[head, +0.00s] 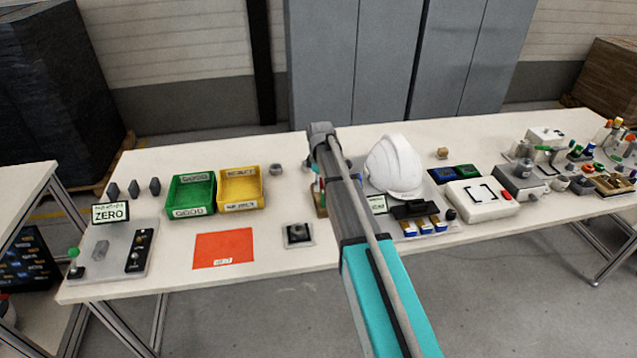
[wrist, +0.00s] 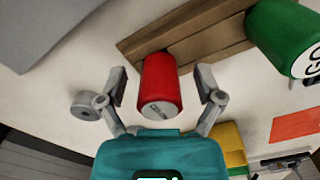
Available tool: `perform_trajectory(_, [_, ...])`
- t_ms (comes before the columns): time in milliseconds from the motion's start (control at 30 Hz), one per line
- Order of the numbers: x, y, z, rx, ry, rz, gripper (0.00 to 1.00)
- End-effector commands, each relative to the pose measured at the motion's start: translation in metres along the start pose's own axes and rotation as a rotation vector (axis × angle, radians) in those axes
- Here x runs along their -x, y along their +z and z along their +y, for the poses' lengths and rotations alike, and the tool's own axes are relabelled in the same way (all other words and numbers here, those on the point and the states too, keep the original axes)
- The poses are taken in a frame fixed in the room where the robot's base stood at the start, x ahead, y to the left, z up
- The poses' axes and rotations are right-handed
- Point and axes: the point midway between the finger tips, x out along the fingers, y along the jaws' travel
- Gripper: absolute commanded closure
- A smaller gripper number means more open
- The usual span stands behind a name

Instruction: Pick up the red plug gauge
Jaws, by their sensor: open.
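The red plug gauge (wrist: 160,84) is a red cylinder with a grey marked end face, in the middle of the wrist view. It stands at a wooden rack (wrist: 190,38). My gripper (wrist: 161,82) is open, with one finger on each side of the red gauge. A gap shows between each finger and the gauge. A green gauge (wrist: 278,38) with a white marked end is at the same rack, to the right. In the head view my arm hides the gripper and most of the rack (head: 320,204).
A green bin (head: 190,212) and a yellow bin (head: 240,206) stand left of my arm, behind an orange-red mat (head: 223,249). A white helmet shell (head: 395,165) stands close right of my arm. A small dark-topped block (head: 298,235) sits near the table's front edge.

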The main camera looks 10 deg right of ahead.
Motion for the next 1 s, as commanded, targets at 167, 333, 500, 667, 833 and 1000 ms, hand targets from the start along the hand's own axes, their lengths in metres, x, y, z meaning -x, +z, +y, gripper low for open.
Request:
perform_trajectory(167, [0.0,0.0001,0.0001,0.0,0.0,0.0,0.15])
perform_trajectory(333, [0.0,0.0002,0.0001,0.0,0.0,0.0,0.39])
perform_trajectory(500, [0.0,0.0002,0.0001,0.0,0.0,0.0,0.71])
perform_trajectory(667, [0.0,0.0002,0.0001,0.0,0.0,0.0,0.9])
perform_trajectory(833, [0.0,0.0002,0.0001,0.0,0.0,0.0,0.9])
perform_trajectory(1000, [0.002,0.0001,0.0,0.0,0.0,0.0,0.9])
